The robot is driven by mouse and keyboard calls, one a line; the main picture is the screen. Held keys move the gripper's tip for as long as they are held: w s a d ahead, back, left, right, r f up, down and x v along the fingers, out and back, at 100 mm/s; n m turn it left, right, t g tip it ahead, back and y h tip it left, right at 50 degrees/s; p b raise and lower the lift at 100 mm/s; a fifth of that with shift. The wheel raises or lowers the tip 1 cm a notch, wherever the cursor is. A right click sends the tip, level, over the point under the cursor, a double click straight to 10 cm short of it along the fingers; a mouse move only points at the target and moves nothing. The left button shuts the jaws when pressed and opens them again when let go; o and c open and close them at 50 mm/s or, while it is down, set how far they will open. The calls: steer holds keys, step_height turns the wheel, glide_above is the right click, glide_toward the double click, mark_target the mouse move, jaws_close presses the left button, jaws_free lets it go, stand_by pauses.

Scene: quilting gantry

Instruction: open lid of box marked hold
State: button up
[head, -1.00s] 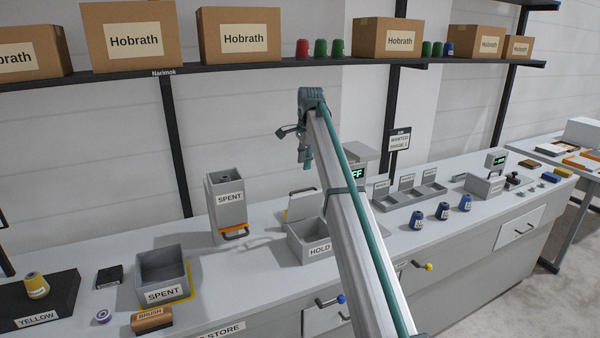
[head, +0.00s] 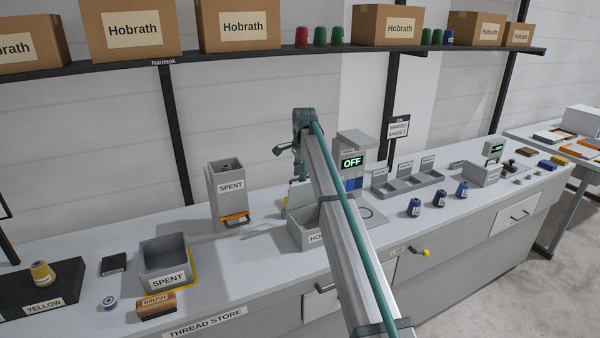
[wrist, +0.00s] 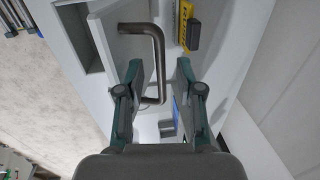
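The grey box marked HOLD (head: 303,236) stands on the bench, partly hidden by my arm. Its interior shows, and its pale lid (head: 298,194) stands raised at the back edge. In the wrist view the lid (wrist: 118,42) carries a dark bent bar handle (wrist: 156,45), and part of the box's open interior shows beside it. My gripper (head: 300,172) is above the box near the lid. In the wrist view my gripper (wrist: 158,72) is open, with the handle's bar showing between the fingers, touching neither visibly. How far the lid is tilted is hard to tell.
A tall SPENT dispenser (head: 227,200) with an orange handle and an open SPENT bin (head: 165,282) stand left of the box. A device reading OFF (head: 352,162) stands behind my arm to the right.

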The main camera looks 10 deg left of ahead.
steer(key=shift+f, duration=0.15)
jaws_close()
stand_by(0.4)
